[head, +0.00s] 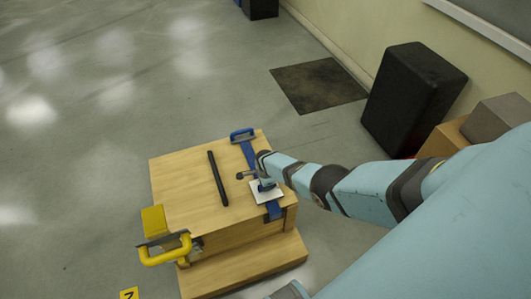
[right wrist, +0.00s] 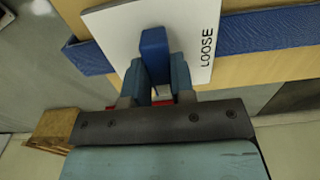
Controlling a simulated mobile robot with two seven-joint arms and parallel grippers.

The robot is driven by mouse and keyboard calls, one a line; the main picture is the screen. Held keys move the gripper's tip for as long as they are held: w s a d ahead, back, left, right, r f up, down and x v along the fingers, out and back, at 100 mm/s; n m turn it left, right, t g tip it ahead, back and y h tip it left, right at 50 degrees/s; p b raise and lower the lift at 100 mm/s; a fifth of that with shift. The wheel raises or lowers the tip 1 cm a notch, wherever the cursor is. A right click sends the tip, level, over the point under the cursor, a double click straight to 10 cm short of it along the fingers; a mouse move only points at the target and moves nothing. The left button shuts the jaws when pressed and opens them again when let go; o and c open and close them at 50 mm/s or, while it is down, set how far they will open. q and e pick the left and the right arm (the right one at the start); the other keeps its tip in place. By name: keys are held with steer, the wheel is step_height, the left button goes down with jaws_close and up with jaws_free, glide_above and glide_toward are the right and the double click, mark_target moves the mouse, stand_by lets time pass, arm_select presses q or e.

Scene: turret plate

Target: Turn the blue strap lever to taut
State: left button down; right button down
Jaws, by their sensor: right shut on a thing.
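The blue lever (right wrist: 154,50) stands up from a white plate (right wrist: 112,32) that reads LOOSE along one side. My right gripper (right wrist: 157,78) is shut on the lever, one finger on each side. In the head view the white plate (head: 268,194) lies on a wooden crate, and my right gripper (head: 264,183) is over it, mostly hiding the lever. A blue strap (head: 274,211) runs under the plate and across the crate. A bit of red shows between the fingers; I cannot tell what it is. My left gripper is not in view.
A black case (head: 412,95) and boxes (head: 498,118) stand by the wall.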

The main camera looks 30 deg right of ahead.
steer(key=shift+d, duration=0.15)
steer(key=c, duration=1)
jaws_free()
steer(key=shift+o, duration=0.2)
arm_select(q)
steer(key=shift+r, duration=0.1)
arm_select(e)
steer(key=shift+r+p, duration=0.4)
steer(key=shift+r, duration=0.05)
arm_select(q)
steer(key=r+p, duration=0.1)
steer(key=p, duration=0.1)
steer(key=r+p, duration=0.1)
steer(key=p, duration=0.2)
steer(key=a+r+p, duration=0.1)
steer(key=p, duration=0.1)
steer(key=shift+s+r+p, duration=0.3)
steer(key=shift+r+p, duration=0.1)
arm_select(e)
step_height(320, 180, up, 13)
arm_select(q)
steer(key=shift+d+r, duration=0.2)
arm_select(e)
steer(key=shift+f, duration=0.1)
